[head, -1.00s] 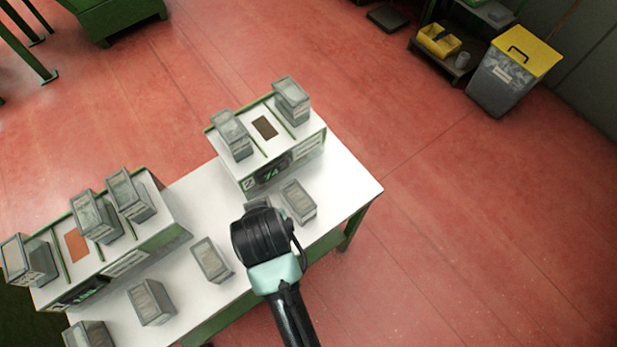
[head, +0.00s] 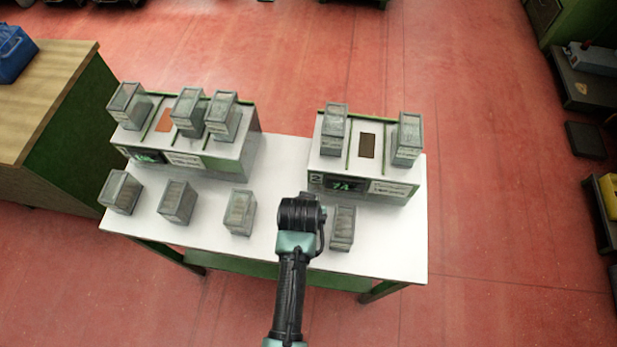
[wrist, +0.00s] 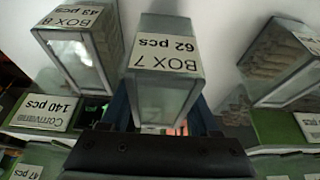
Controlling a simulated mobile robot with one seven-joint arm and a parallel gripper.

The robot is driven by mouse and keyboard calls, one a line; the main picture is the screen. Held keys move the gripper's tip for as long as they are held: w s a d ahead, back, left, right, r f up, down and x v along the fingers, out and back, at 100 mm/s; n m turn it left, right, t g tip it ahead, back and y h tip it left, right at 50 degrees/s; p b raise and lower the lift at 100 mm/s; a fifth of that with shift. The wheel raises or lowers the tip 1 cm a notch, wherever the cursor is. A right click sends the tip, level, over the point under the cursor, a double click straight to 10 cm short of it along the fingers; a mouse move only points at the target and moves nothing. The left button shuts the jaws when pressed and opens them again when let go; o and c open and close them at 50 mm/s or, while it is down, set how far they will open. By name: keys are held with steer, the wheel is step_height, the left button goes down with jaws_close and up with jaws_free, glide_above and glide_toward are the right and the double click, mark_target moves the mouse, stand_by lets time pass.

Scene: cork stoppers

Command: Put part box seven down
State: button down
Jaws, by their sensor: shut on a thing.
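Part box seven (wrist: 165,62) is a clear grey box labelled "BOX 7, 62 pcs", in the middle of the wrist view. My gripper (head: 300,214) is shut on it, with blue fingers at its two sides in the wrist view. In the head view my gripper is over the front of the white table (head: 270,253), and my wrist hides most or all of the held box. I cannot tell whether its base touches the table.
Box 8 (wrist: 75,45) stands close beside it, and another box (wrist: 280,62) is on the other side. In the head view, several boxes line the table front. Two green-and-white stations (head: 187,155) (head: 360,183) with boxes on top stand behind.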

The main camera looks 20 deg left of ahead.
steer(key=shift+f, duration=1.8)
steer(key=shift+f, duration=0.2)
steer(key=shift+c, duration=0.6)
jaws_free()
steer(key=shift+r, duration=0.2)
steer(key=v, duration=1.2)
steer(key=shift+d+p, duration=0.1)
steer(key=shift+p, duration=0.25)
